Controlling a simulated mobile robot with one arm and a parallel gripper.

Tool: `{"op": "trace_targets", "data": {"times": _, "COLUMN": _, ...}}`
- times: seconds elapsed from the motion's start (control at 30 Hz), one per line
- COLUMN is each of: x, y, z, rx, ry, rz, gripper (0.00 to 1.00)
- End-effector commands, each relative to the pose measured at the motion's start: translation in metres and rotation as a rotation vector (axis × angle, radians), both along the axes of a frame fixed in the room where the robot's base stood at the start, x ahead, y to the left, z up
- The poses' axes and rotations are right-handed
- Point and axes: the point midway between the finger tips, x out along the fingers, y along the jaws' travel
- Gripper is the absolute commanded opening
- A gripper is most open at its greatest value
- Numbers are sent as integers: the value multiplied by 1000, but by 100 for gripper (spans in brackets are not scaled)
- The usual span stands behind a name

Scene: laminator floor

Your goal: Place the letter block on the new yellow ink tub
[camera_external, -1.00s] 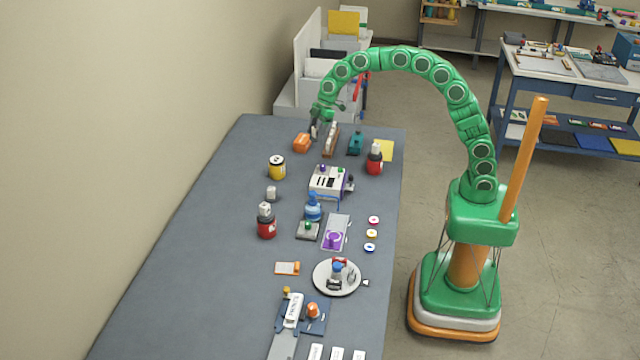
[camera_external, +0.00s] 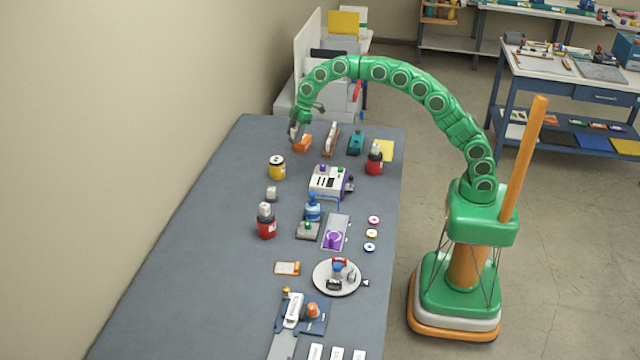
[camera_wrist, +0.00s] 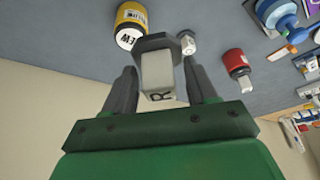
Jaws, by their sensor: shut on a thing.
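My gripper (camera_external: 296,134) is above the far end of the grey table, and in the wrist view (camera_wrist: 163,76) its two dark fingers are shut on a pale letter block (camera_wrist: 156,70). An R shows on the block's near face. The yellow ink tub (camera_external: 277,170) stands upright on the table, to the left of and nearer the camera than my gripper. The tub also shows in the wrist view (camera_wrist: 132,17), beyond the held block, with "NEW" readable on its pale end. The held block is apart from the tub and too small to make out in the external view.
A small pale block (camera_external: 271,194) sits on the table near the yellow tub. A red tub (camera_external: 266,228) with a pale block on top stands nearer. An orange item (camera_external: 303,143) is beside my gripper. A white machine (camera_external: 327,182) stands right; the table's left side is clear.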

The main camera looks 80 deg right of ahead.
Motion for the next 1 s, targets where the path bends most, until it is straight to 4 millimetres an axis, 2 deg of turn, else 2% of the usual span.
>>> {"op": "trace_targets", "data": {"times": 0.47, "x": 41, "y": 1, "z": -20, "rx": -1, "ry": 1, "rz": 0, "gripper": 9}}
{"op": "trace_targets", "data": {"times": 0.8, "x": 65, "y": 2, "z": -50, "rx": 0, "ry": 0, "rz": 1, "gripper": 9}}
{"op": "trace_targets", "data": {"times": 1.0, "x": 78, "y": 2, "z": -61, "rx": -1, "ry": -5, "rz": 0, "gripper": 9}}
